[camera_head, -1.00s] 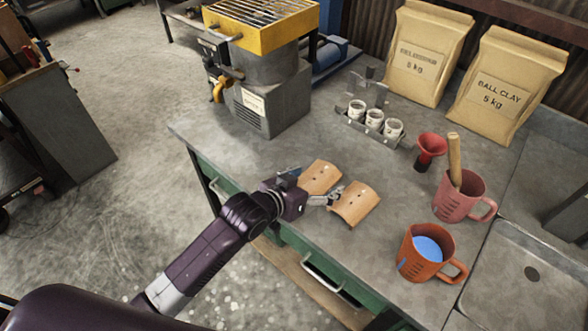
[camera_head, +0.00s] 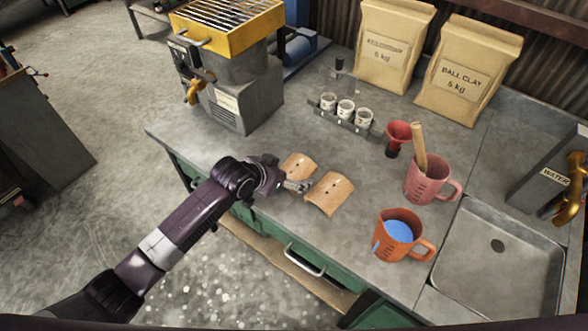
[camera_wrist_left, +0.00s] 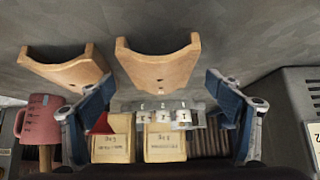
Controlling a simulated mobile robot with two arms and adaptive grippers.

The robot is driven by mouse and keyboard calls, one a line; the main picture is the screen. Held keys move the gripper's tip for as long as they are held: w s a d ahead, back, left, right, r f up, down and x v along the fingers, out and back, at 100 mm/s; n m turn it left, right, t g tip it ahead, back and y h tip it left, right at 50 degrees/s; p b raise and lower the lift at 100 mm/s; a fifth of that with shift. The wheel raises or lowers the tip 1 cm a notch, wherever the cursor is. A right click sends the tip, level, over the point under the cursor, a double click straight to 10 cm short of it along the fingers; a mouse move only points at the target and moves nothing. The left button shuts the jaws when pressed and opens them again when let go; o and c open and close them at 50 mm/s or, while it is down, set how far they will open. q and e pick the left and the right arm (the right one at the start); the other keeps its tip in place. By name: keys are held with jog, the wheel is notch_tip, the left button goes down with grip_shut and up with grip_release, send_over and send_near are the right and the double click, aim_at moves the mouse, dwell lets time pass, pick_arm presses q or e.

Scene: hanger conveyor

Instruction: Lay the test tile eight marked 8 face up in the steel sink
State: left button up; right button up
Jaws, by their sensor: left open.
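Two curved, terracotta-coloured tiles lie arched side up on the bench: a left tile (camera_head: 300,165) and a right tile (camera_head: 330,193). In the left wrist view the left tile (camera_wrist_left: 158,65) is at the upper middle and the right tile (camera_wrist_left: 65,70) is farther left. Small dark dots show on them, but I cannot read a number on either. My left gripper (camera_head: 296,186) is open and empty, at the near edge of the tiles. In the wrist view its fingers (camera_wrist_left: 160,88) stand apart, either side of the left tile's width. The steel sink (camera_head: 460,262) is at the right and looks empty.
An orange mug (camera_head: 387,245) with blue liquid and a pink mug (camera_head: 418,183) holding a wooden tool stand between tiles and sink.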

pick_arm(q)
jog(key=shift+x, duration=1.2)
jog(key=c, duration=1.2)
jog(key=shift+r, duration=0.1)
jog(key=c, duration=0.3)
jog(key=shift+c, duration=0.2)
